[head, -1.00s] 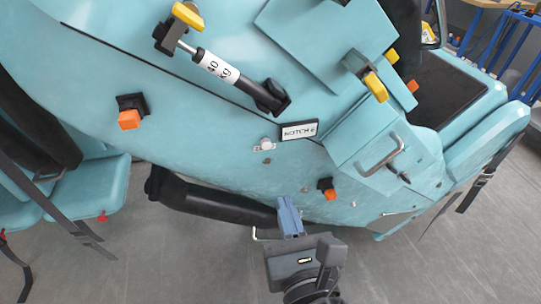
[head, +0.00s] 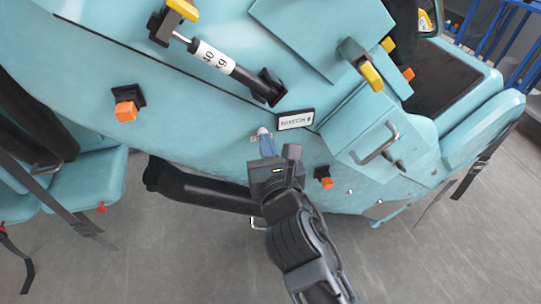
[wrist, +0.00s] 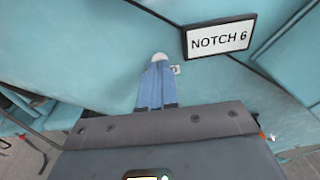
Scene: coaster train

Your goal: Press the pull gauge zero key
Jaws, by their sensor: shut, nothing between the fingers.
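My gripper (head: 267,146) is shut, its blue fingers together and empty, pointing at the teal car side. It also shows in the wrist view (wrist: 157,70). A small pale round knob (wrist: 159,57) sits right at the fingertips, and the fingers partly cover it; I cannot tell whether they touch it. A small light label (wrist: 176,69) is just right of the fingertips. No gauge marked as a pull gauge is readable, and I cannot tell whether this knob is its zero key. A black cylinder with a white "40 kg" band (head: 212,56) is mounted higher up.
A framed plate reading "NOTCH 6" (wrist: 220,38) is close to the right of the fingers. Orange blocks on black mounts (head: 125,111) (head: 326,183) and a metal handle (head: 378,146) stick out of the teal panel (head: 215,125). A black padded bar (head: 200,194) lies below.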

